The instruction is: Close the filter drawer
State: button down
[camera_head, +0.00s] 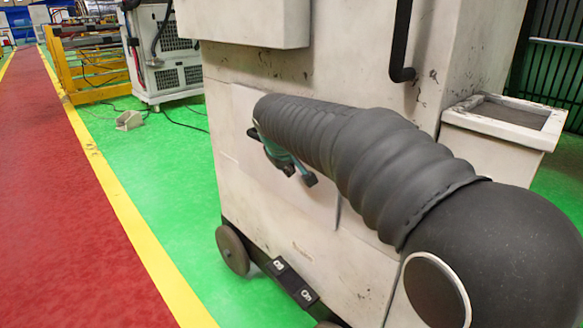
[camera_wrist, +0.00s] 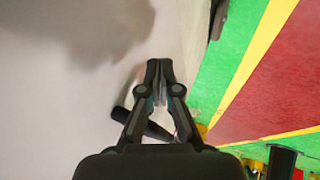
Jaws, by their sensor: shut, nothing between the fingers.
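A large off-white machine cabinet (camera_head: 330,60) stands in front of me. Its front carries a lighter flat panel (camera_head: 225,150), seemingly the filter drawer's front; I cannot tell how far it stands out. My gripper (camera_head: 300,174) is close in front of this panel, partly hidden behind my dark sleeved arm. In the wrist view my gripper (camera_wrist: 159,70) is shut and empty, its fingertips together near a pale surface (camera_wrist: 60,110). A dark bar (camera_wrist: 150,127), perhaps a handle, shows behind the fingers. Whether the gripper touches the panel is unclear.
An open-topped box (camera_head: 547,139) with a dark inside juts from the cabinet's right side. A black bent pipe (camera_head: 400,45) runs down the front. The cabinet stands on wheels (camera_head: 232,249). Green floor and a red lane (camera_head: 60,220) lie free at left.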

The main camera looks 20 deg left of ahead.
jog(key=v, duration=1)
jog(key=shift+s+a, duration=0.15)
jog(key=shift+s, duration=0.4)
jog(key=s+d+f+g, duration=0.2)
jog(key=s+d+f, duration=0.25)
jog(key=f, duration=0.35)
jog(key=s+d+f+m, duration=0.2)
jog(key=s+d+m, duration=0.2)
jog(key=d, duration=0.9)
jog(key=s+d+f+m+h, duration=0.1)
jog(key=s+d+m, duration=0.3)
jog(key=d, duration=0.9)
jog(key=s+d+f+m+h, duration=0.1)
jog(key=s+d+f+m, duration=0.2)
jog(key=s+d, duration=0.5)
jog(key=d+m, duration=0.1)
jog(key=d, duration=0.5)
jog(key=shift+f, duration=0.2)
jog(key=shift+s, duration=0.15)
